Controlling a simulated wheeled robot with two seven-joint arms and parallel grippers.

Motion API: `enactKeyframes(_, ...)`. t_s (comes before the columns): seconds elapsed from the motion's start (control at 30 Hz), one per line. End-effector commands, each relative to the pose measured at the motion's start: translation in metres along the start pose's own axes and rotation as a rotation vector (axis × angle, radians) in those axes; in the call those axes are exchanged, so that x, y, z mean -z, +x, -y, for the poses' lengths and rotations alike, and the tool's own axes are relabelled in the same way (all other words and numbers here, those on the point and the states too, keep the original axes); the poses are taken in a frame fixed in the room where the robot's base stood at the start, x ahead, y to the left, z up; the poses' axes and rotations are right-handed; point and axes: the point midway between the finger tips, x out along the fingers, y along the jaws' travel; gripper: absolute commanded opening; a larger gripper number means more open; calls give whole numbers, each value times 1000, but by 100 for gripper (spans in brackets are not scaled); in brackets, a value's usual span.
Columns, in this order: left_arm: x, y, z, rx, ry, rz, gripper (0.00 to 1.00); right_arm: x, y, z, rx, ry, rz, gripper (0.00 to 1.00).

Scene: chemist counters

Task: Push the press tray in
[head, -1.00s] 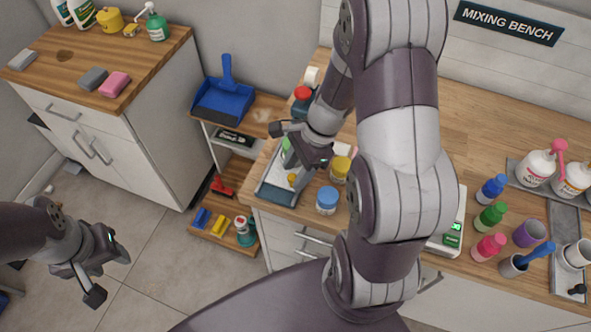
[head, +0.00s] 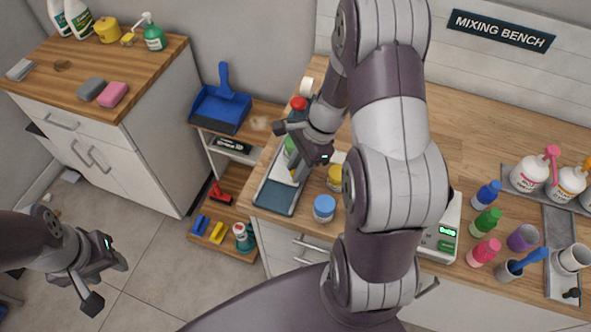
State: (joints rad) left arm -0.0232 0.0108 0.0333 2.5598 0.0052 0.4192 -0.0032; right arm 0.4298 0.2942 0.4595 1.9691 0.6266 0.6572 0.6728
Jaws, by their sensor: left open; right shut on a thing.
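The press stands at the left end of the mixing bench, with a red knob (head: 299,103) on top; my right arm covers part of it. Its press tray (head: 279,167) looks like a pale slab lying over a blue-grey base (head: 275,196), whose front part is bare. My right gripper (head: 297,172) is at the tray, shut on what looks like its small yellow handle; the exact contact is hard to see. My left gripper (head: 109,282) is open and empty, low over the floor at the left.
A blue-capped jar (head: 324,208) and a yellow-capped jar (head: 335,178) stand close to the right of the tray. A scale (head: 440,238) and several coloured bottles stand further right. A low shelf with a blue dustpan (head: 220,108) is at the left.

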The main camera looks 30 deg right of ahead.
Motion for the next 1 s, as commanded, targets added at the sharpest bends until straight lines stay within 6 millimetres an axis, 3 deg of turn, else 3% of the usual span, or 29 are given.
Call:
enactKeyframes(0.17,0,1,0,0,0,0,45,0,0,0,0,0,2,0)
enactKeyframes(0.2,0,1,0,0,0,0,45,-1,0,0,0,0,2,36)
enactKeyframes(0.23,0,1,0,0,0,0,45,0,0,0,0,0,2,46)
enactKeyframes(0.27,0,1,0,0,0,0,45,0,0,0,0,1,2,48)
enactKeyframes(0.6,0,0,0,0,0,0,45,0,-7,0,2,0,2,48)
enactKeyframes(1.0,0,0,0,0,0,0,45,1,-104,0,3,2,-1,48)
